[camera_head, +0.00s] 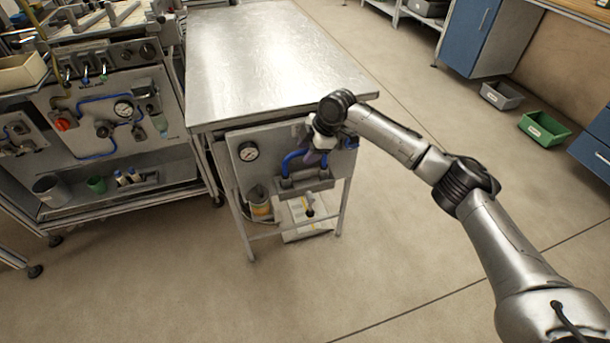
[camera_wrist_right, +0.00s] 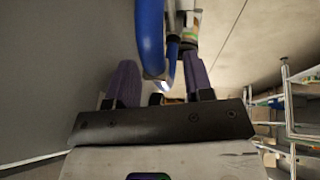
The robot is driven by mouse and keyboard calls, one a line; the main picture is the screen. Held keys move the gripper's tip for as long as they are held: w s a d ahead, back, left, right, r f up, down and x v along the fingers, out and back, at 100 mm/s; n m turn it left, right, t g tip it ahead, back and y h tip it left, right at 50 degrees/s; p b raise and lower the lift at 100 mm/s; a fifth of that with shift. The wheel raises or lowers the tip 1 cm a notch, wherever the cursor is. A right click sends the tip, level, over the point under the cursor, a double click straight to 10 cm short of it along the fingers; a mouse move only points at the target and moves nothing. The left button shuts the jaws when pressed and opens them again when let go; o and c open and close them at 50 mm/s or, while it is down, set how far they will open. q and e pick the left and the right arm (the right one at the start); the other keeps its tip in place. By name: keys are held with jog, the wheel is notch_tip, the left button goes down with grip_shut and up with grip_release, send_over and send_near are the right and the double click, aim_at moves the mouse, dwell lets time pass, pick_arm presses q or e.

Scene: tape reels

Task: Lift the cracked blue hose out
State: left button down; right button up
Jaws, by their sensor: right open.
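The blue hose (camera_head: 291,160) is a short curved loop on the grey panel under the steel table's front edge. In the right wrist view the blue hose (camera_wrist_right: 150,45) comes down from the top and bends between the two purple fingers. My right gripper (camera_head: 314,157) is at the panel, beside the hose loop and partly over its right side. In the wrist view the right gripper (camera_wrist_right: 160,78) is open, with a finger on either side of the hose's lower bend. A crack cannot be made out. My left gripper is not in view.
The panel carries a gauge (camera_head: 248,151) at left and a dark tray (camera_head: 304,183) below the hose. The steel table (camera_head: 270,55) overhangs it. A second cart (camera_head: 110,115) with hoses and gauges stands at left.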

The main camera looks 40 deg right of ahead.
jog(key=shift+w+a+f, duration=0.15)
jog(key=shift+f, duration=0.25)
jog(key=shift+r, duration=0.1)
jog(key=shift+c, duration=0.4)
grip_shut()
